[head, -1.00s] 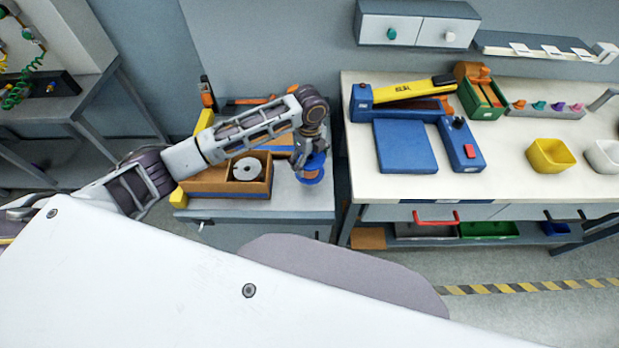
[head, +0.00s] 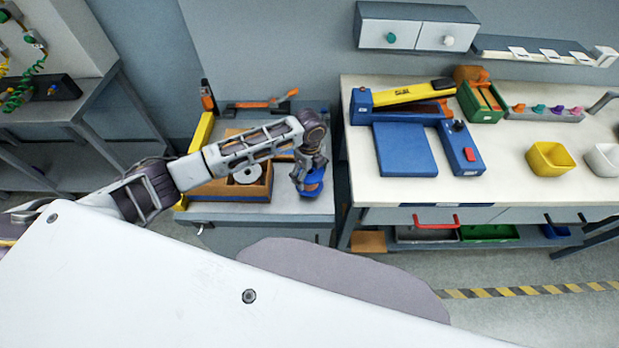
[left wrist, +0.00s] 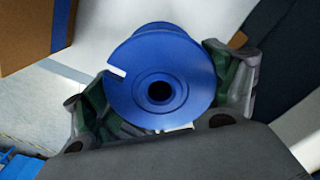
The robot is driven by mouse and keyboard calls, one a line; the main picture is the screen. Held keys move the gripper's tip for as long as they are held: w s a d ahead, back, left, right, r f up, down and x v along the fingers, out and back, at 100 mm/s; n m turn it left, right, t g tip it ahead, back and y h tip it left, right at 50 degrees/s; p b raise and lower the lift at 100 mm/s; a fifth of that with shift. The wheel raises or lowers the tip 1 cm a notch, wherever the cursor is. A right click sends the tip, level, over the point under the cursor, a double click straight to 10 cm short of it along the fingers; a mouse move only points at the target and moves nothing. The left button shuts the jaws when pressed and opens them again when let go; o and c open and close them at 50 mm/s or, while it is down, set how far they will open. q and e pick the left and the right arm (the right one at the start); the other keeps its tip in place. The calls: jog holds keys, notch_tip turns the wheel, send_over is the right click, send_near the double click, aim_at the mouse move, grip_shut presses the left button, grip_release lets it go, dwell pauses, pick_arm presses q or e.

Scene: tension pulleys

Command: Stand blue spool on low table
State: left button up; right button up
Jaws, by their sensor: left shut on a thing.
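The blue spool (head: 314,180) is in my left gripper (head: 306,182), over the right part of the grey low table (head: 284,206). In the left wrist view a round blue flange (left wrist: 135,99) with a centre hole and a notch faces the camera. The left gripper's fingers (left wrist: 163,97) are shut on the spool, one at each side. In the head view the spool looks tilted and the gripper partly hides it. I cannot tell whether it touches the table. My right gripper is not in view.
An orange-brown box (head: 258,186) with a grey-white spool (head: 246,171) stands left of the gripper. Orange-handled tools (head: 262,103) lie at the table's back. The taller white workbench (head: 380,185) is close on the right. The low table's front right is clear.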

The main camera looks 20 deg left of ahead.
pick_arm(q)
jog(key=shift+f, duration=1.3)
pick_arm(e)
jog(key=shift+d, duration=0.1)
pick_arm(q)
jog(key=shift+f, duration=0.1)
jog(key=o, duration=1.4)
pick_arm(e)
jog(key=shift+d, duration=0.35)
